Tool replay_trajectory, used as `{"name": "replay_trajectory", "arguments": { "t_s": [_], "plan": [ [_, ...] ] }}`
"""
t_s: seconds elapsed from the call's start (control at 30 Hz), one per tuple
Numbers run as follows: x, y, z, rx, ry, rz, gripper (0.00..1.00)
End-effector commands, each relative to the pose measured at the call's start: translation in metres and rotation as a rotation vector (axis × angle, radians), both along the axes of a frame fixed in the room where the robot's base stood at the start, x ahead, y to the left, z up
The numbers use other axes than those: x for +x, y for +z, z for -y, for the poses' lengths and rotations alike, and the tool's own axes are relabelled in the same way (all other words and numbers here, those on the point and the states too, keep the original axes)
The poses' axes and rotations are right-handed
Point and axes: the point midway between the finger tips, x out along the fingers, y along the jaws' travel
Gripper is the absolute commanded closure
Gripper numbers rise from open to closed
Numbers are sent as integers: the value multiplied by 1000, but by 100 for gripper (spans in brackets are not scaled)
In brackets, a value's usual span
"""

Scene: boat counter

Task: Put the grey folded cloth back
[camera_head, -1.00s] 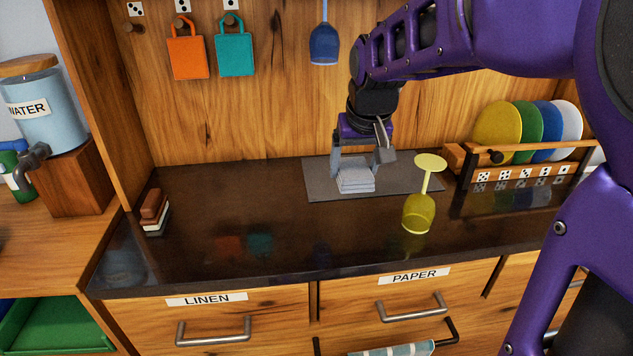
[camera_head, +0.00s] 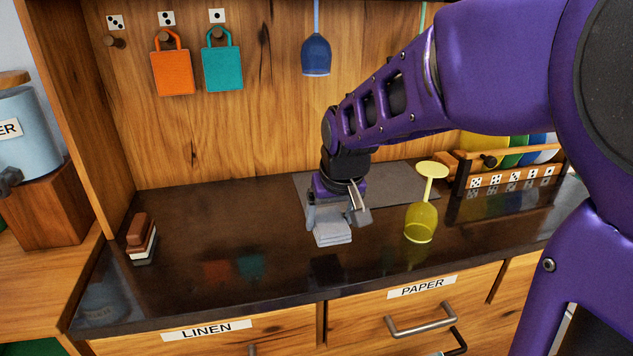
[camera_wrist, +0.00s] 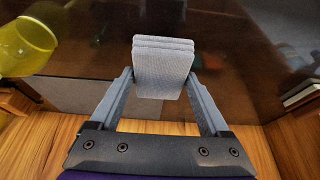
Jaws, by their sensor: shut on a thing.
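The grey folded cloth (camera_head: 333,234) is a small stack of layers held by my gripper (camera_head: 338,215). My gripper is shut on it, above the dark counter and in front of the grey mat (camera_head: 390,187). The wrist view also shows the cloth (camera_wrist: 163,65) between the fingertips of my gripper (camera_wrist: 163,75). A drawer labelled LINEN (camera_head: 207,330) and a drawer labelled PAPER (camera_head: 422,287) are below the counter front. Both look shut.
A yellow upside-down glass (camera_head: 420,215) stands on the counter just right of my gripper. A stack of brown and white blocks (camera_head: 142,240) sits at the left. A plate rack (camera_head: 510,175) is at the back right. The counter's left middle is clear.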

Motion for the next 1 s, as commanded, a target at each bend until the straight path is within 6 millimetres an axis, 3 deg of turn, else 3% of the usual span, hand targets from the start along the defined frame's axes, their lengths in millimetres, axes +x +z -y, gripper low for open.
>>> {"name": "replay_trajectory", "arguments": {
  "t_s": [0.33, 0.8, 0.83, 0.9, 1.0],
  "plan": [
    [0, -49, 0, 0, 0, -1, 64],
    [0, -57, 0, 0, 0, 1, 64],
    [0, -56, 0, 0, 0, 1, 14],
    [0, -55, 0, 0, 0, 1, 2],
    [0, -55, 0, 0, 0, 1, 0]
  ]
}}
